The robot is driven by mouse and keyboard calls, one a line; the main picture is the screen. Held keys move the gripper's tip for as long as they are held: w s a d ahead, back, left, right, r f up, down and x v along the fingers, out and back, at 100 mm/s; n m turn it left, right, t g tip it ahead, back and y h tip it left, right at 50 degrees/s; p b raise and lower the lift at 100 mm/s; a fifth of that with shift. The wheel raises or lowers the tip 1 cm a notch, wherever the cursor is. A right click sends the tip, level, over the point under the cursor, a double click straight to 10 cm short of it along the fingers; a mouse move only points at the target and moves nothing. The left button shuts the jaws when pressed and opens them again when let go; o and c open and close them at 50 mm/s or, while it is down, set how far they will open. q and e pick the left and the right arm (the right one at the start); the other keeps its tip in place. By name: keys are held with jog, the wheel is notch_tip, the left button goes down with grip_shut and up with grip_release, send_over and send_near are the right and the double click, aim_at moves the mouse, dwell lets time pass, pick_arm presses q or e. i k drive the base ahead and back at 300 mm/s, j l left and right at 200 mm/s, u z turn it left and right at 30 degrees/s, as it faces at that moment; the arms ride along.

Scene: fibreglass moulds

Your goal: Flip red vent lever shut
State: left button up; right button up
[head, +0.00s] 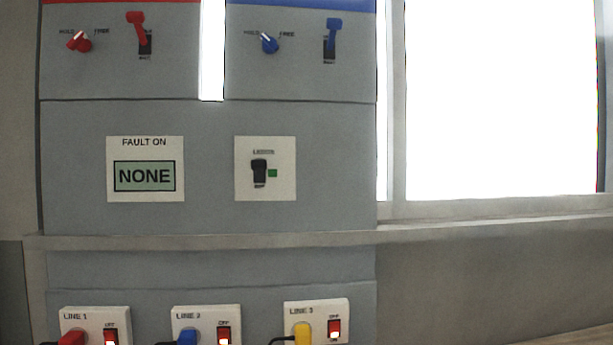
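The red vent lever (138,28) is at the top left of the grey wall panel, on the section with a red top edge. Its red handle points up and leans slightly left from a dark slot plate. The small label below the slot is too blurred to read surely. A red knob (79,41) marked HOLD and FREE sits to its left, its pointer tilted to the upper right. Neither of my grippers shows in the head view.
Below are a FAULT ON display (145,176) reading NONE and a black lever (259,172). LINE boxes with plugs and switches line the bottom. A bright window (500,100) is at right.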

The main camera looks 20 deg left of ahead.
aim_at(136, 18)
jog(key=u, duration=1.65)
